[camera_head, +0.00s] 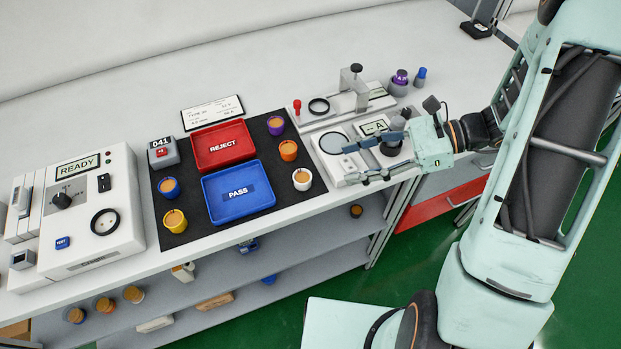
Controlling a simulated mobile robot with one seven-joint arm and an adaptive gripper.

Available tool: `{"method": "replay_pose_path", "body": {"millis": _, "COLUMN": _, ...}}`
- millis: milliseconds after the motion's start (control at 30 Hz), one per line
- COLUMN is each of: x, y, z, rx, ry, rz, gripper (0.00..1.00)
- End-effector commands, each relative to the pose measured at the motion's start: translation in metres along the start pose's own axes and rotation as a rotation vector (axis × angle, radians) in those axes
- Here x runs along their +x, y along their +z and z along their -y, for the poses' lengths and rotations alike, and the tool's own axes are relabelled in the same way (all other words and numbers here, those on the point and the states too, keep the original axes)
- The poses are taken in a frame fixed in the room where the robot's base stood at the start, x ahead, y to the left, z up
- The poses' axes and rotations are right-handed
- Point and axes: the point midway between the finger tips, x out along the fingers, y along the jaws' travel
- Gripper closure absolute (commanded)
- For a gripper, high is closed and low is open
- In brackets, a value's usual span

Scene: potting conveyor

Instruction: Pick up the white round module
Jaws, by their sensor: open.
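The white round module (302,180) stands upright at the lower right corner of the black mat (247,224). It has a white side and an orange-brown top. My gripper (352,164) comes in from the right, over the white fixture with a round grey plate. Its two dark fingers are spread open, point left toward the module and hold nothing. The fingertips are to the right of the module and apart from it.
Orange (288,150), purple (276,125), blue (169,187) and yellow (175,221) modules stand around the red REJECT tray (222,145) and the blue PASS tray (239,192). A tester reading READY (92,212) is at left. A clamp fixture (345,100) stands behind my gripper.

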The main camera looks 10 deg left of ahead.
Motion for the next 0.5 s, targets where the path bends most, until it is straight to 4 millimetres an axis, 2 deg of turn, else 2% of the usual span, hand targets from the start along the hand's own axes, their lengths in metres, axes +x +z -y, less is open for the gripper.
{"method": "replay_pose_path", "body": {"millis": 300, "x": 0.046, "y": 0.002, "z": 0.0, "rx": 0.005, "ry": -0.002, "rz": 0.015, "gripper": 0.52}}
{"method": "replay_pose_path", "body": {"millis": 500, "x": 0.061, "y": 0.003, "z": -0.002, "rx": 0.005, "ry": -0.002, "rz": 0.013, "gripper": 0.52}}
